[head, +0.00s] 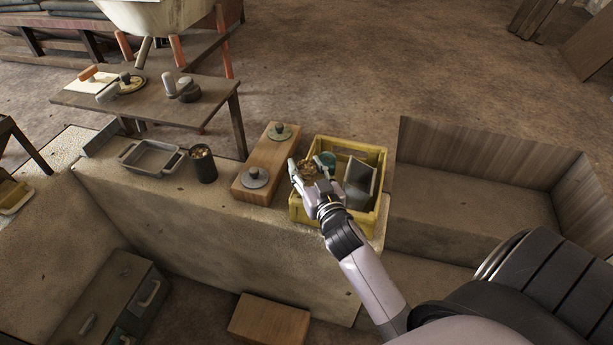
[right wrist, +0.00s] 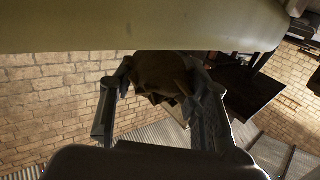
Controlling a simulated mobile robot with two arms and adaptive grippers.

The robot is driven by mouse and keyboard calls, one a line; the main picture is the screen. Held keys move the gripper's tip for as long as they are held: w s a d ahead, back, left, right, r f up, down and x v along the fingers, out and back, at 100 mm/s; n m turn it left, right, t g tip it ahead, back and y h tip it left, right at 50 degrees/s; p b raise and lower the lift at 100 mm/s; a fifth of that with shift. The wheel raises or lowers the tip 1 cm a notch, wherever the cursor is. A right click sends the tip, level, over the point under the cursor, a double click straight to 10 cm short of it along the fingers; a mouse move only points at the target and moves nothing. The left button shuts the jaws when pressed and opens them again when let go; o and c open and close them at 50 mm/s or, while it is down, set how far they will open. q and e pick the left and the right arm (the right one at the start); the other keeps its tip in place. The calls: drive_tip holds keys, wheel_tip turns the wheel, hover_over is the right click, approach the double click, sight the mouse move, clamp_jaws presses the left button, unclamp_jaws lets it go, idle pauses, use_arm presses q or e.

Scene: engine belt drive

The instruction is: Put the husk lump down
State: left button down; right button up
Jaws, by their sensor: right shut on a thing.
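My right gripper (head: 308,175) is over the left part of the yellow crate (head: 343,144) in the head view. Its fingers are shut on the husk lump (head: 308,167), a small brownish, rough piece. I cannot tell whether the lump touches anything in the crate. In the right wrist view the gripper (right wrist: 158,100) has a dark brown lump (right wrist: 158,72) between its fingers, partly in shadow. My left gripper is not in view.
The crate also holds a grey angular piece (head: 359,184) and a green round item (head: 327,159). Left of it are a wooden block (head: 264,160) with two knobbed discs, a dark cup (head: 203,164) and a metal tray (head: 152,157). A low table (head: 200,110) stands behind.

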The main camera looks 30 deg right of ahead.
sight(306, 178)
drive_tip(key=shift+f, duration=1.2)
drive_tip(key=shift+f, duration=0.1)
drive_tip(key=shift+f+b, duration=0.55)
drive_tip(key=o, duration=1)
drive_tip(key=shift+s+a+f, duration=0.1)
drive_tip(key=shift+s+f, duration=0.05)
drive_tip(key=shift+f, duration=0.05)
drive_tip(key=shift+c, duration=0.2)
drive_tip(key=shift+r, duration=0.1)
drive_tip(key=shift+r+p, duration=0.35)
drive_tip(key=shift+p, duration=0.05)
drive_tip(key=v, duration=1.1)
drive_tip(key=shift+s+r+b, duration=0.4)
drive_tip(key=shift+r+b, duration=0.05)
